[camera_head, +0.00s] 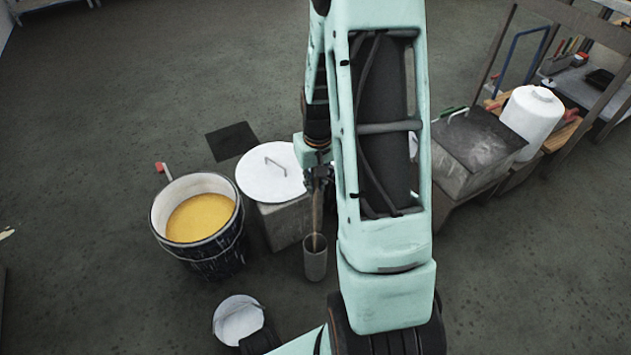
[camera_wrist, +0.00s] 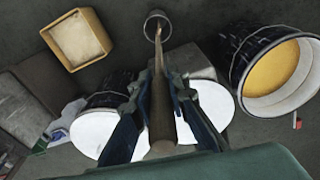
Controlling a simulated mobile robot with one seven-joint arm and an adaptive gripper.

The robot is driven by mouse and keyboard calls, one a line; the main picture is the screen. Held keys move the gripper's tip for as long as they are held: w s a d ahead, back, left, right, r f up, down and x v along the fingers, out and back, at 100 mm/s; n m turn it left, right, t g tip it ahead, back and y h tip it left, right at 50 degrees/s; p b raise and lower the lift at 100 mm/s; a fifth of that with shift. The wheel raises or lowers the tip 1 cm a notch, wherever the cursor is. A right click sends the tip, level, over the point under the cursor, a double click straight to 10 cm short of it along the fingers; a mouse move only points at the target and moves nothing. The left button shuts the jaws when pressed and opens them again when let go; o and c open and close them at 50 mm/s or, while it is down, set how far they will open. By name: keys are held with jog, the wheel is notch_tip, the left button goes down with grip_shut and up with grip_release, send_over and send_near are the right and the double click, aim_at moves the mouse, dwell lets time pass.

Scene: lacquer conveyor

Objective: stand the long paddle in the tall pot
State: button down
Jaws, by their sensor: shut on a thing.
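The long paddle (camera_head: 318,212) is a thin brown wooden shaft, close to upright in the head view. My gripper (camera_head: 318,178) is shut on its upper part; the wrist view shows both fingers (camera_wrist: 157,92) on either side of the shaft (camera_wrist: 157,70). The tall pot (camera_head: 315,264) is a narrow grey cylinder standing on the floor below my gripper. The paddle's lower end shows at the pot's mouth in both views, and the pot's rim (camera_wrist: 148,20) shows around it in the wrist view. How deep the end sits inside is hidden.
A dark bucket of yellow liquid (camera_head: 163,218) stands left of the pot. A white round lid (camera_head: 262,180) lies on a grey block (camera_head: 286,224) close behind. A smaller white-topped container (camera_head: 235,324) is in front. A grey chest (camera_head: 470,158) and white roll (camera_head: 530,118) are at right.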

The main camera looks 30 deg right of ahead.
notch_tip(320, 180, down, 12)
jog(key=b, duration=0.4)
jog(key=shift+r+b, duration=0.15)
jog(key=shift+b, duration=0.2)
dwell(0.4)
jog(key=c, duration=1.8)
grip_release()
jog(key=r, duration=0.8)
jog(key=s+r, duration=0.1)
jog(key=r, duration=0.3)
